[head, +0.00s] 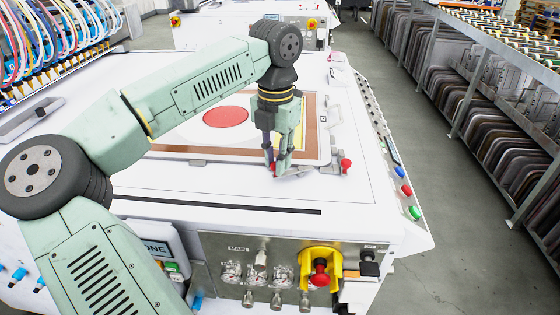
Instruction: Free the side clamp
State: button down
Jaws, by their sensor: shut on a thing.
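The side clamp (293,172) is a small grey metal clamp at the near edge of the framed panel. A bit of red (273,167), apparently its grip, shows at my fingertips. My gripper (277,168) points down from above and is shut on the side clamp. The fingers hide much of the clamp, so I cannot tell how its lever stands. The framed panel (310,135) has a brown border and a red disc (225,117), and lies on the white machine top. My arm covers part of it.
A second clamp with a red knob (346,165) is close to the right of my gripper, at the panel's corner. Buttons (407,190) line the machine's right edge. A yellow-backed red knob (320,272) is on the front. Racks of boards (500,130) stand across the aisle.

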jog(key=shift+w+a+m+p, duration=0.15)
jog(key=shift+w+m, duration=0.3)
jog(key=shift+m, duration=0.4)
jog(key=shift+w+m+p, duration=0.1)
jog(key=shift+w+m, duration=0.3)
jog(key=shift+m, duration=0.4)
jog(key=shift+w+a+m+p, duration=0.15)
jog(key=shift+w+m, duration=0.3)
jog(key=shift+m, duration=0.4)
jog(key=shift+d, duration=0.1)
jog(key=c, duration=1.4)
grip_release()
jog(key=shift+c, duration=0.2)
notch_tip(320, 180, up, 12)
